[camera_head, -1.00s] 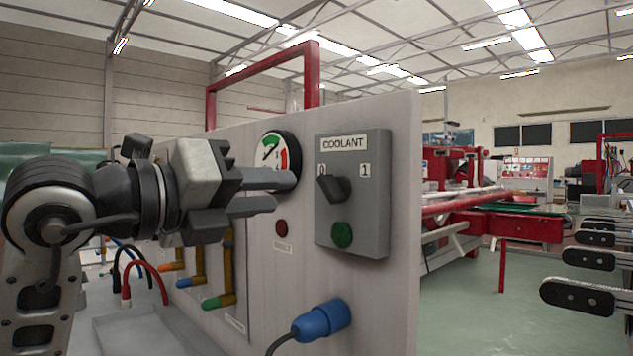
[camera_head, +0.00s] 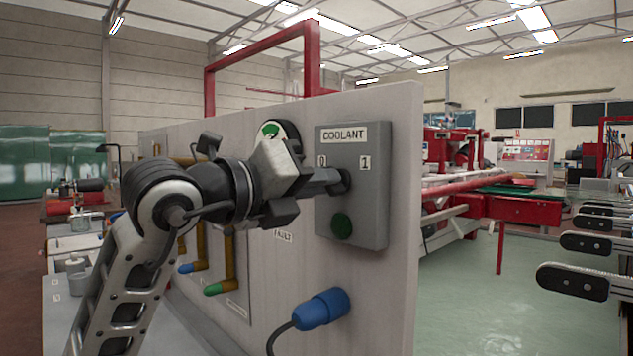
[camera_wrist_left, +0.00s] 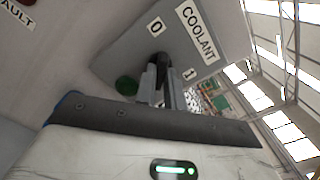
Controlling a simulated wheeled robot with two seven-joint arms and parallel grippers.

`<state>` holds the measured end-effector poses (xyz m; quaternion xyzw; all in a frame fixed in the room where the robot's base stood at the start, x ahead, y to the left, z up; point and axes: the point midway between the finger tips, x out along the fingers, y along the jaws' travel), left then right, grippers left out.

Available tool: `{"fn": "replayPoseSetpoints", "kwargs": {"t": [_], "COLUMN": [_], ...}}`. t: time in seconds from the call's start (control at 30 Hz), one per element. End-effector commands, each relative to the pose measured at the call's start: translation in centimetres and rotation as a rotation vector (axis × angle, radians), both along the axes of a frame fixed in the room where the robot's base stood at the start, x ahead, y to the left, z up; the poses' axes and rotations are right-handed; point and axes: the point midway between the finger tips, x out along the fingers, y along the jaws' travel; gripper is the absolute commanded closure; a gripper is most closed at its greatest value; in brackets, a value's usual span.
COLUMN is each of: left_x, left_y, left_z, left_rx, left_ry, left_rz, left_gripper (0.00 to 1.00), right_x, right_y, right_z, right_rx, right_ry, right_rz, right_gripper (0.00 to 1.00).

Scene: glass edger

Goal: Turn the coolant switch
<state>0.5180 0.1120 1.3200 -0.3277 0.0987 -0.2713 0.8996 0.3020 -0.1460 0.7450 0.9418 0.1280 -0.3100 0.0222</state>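The coolant switch is a dark knob (camera_head: 345,181) on a grey box (camera_head: 376,215) labelled COOLANT, with 0 at left and 1 at right. My left gripper (camera_head: 335,182) reaches it from the left. In the left wrist view the fingers (camera_wrist_left: 161,82) lie close together, one on each side of the dark knob (camera_wrist_left: 159,58), and look shut on it. The fingers hide much of the knob, so I cannot tell exactly where it points. A green round button (camera_head: 341,225) sits below it. My right gripper is not in view.
The grey panel (camera_head: 385,290) carries a gauge (camera_head: 270,130), levers with coloured tips (camera_head: 213,289) and a blue plug (camera_head: 321,310) with a cable below the box. Red machinery (camera_head: 520,208) stands behind at right. Open green floor lies right of the panel.

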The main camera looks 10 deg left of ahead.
Motion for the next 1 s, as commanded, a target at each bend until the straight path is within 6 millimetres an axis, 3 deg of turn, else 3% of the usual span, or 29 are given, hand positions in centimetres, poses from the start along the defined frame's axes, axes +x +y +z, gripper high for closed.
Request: {"fn": "replayPoseSetpoints", "kwargs": {"t": [0.47,1.0], "left_x": [0.0,0.0], "left_y": [0.1,0.1], "left_z": [-0.1,-0.3], "left_rx": [0.071,0.458], "left_ry": [-0.047,-0.303], "left_rz": [0.002,0.003], "left_gripper": [1.0,1.0], "right_x": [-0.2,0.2], "right_y": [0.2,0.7], "right_z": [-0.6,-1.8], "right_rx": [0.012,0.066], "right_ry": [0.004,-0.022], "right_rz": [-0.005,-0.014], "right_gripper": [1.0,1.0]}}
